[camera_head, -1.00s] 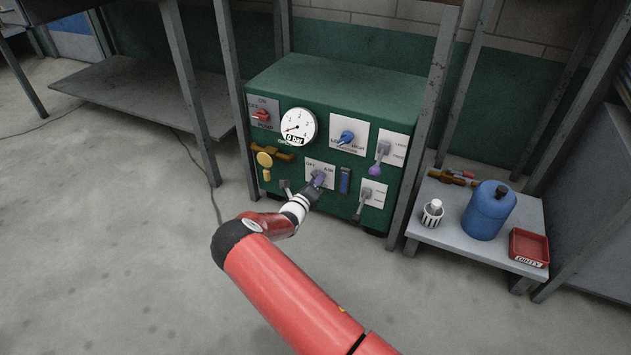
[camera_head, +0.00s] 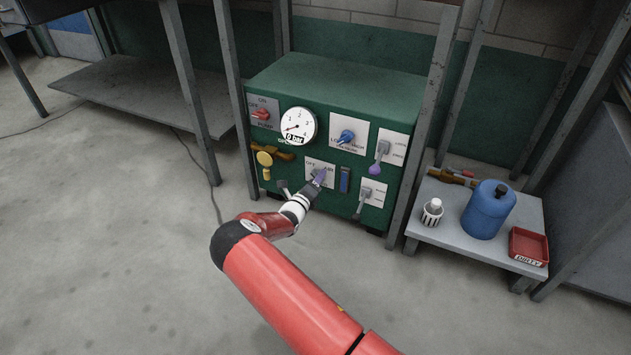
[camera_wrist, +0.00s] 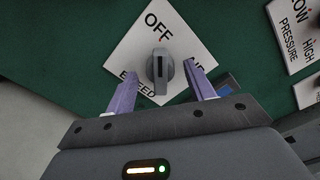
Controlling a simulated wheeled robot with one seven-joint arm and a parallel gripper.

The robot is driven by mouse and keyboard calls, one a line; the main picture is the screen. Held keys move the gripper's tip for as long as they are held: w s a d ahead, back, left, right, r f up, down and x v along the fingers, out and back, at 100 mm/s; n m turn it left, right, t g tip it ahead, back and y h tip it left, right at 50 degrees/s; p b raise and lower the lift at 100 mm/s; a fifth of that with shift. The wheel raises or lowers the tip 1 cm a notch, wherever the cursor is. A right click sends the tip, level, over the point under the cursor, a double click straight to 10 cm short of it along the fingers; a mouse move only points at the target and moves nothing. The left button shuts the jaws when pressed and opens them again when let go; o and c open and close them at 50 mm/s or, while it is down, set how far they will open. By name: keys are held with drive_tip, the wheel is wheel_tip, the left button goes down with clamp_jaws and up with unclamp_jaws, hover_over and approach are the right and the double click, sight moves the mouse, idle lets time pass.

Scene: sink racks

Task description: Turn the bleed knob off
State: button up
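The bleed knob (camera_wrist: 161,68) is a grey knob on a white plate (camera_wrist: 140,48) fixed to the green panel. In the wrist view its bar stands upright, towards the OFF lettering. My gripper (camera_wrist: 162,71) is open, with one purple finger on each side of the knob and a visible gap on both sides. In the head view my gripper (camera_head: 318,179) is at the lower middle of the panel and partly hides the plate (camera_head: 310,167).
The green panel (camera_head: 340,80) also carries a round gauge (camera_head: 298,126) reading 0 bar, a red pump switch (camera_head: 261,114), a blue pressure knob (camera_head: 346,136) and a lever with a purple end (camera_head: 375,168). A low table (camera_head: 460,249) stands to the right.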

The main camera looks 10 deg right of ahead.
drive_tip(key=p+v, duration=0.1)
drive_tip(key=v, duration=0.6)
drive_tip(key=shift+s+a, duration=0.25)
drive_tip(key=shift+s, duration=0.05)
idle(0.3)
